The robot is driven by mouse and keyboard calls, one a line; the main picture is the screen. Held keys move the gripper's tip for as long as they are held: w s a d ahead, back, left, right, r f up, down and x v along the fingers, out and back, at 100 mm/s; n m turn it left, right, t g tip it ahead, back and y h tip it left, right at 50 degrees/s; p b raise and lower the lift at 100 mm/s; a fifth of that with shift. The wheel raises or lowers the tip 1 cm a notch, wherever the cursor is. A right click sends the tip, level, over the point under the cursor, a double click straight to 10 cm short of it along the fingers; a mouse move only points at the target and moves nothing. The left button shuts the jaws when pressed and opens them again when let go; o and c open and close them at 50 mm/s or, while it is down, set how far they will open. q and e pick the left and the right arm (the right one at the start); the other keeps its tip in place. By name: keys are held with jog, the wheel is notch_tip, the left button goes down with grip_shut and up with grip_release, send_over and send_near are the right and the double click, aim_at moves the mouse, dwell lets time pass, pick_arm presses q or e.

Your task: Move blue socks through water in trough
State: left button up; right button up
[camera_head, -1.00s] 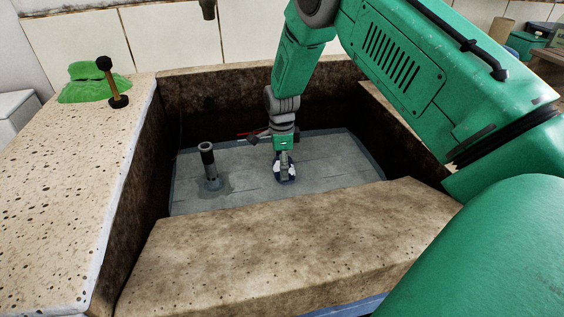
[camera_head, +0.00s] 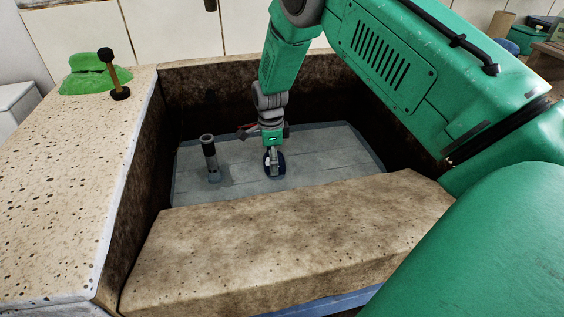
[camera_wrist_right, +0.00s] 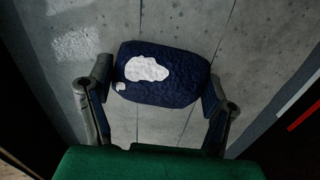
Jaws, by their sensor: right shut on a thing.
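The blue socks, a dark blue bundle with a white patch (camera_wrist_right: 185,88), sit between the two fingers of my right gripper (camera_wrist_right: 155,100) in the right wrist view. In the head view the right gripper (camera_head: 273,160) points down into the stone trough (camera_head: 290,235), shut on the blue socks (camera_head: 281,163) low down at the water (camera_head: 320,155). The fingers hide part of the bundle in the head view. I cannot tell how deep the socks are in the water. My left gripper is not in view.
A grey upright pipe (camera_head: 209,160) stands in the trough left of the right gripper. A green cloth (camera_head: 88,82) and a black-headed tool with a wooden handle (camera_head: 114,75) are on the left stone ledge (camera_head: 70,170). A tap (camera_head: 210,4) hangs above the back wall.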

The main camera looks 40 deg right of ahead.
jog(key=shift+w+a, duration=0.1)
jog(key=shift+a, duration=0.1)
jog(key=shift+s+d+p, duration=0.45)
jog(key=shift+d, duration=0.4)
jog(key=shift+s+d+p, duration=0.4)
jog(key=shift+s+d, duration=0.05)
jog(key=shift+d, duration=0.4)
jog(key=shift+s+d+p, duration=0.45)
jog(key=shift+d, duration=0.4)
jog(key=shift+s+d, duration=0.1)
jog(key=shift+d, duration=0.1)
jog(key=w+a, duration=0.2)
jog(key=a, duration=0.1)
jog(key=w+a, duration=0.1)
jog(key=a, duration=0.1)
jog(key=shift+a+p, duration=0.15)
jog(key=shift+p, duration=0.2)
jog(key=shift+s, duration=0.1)
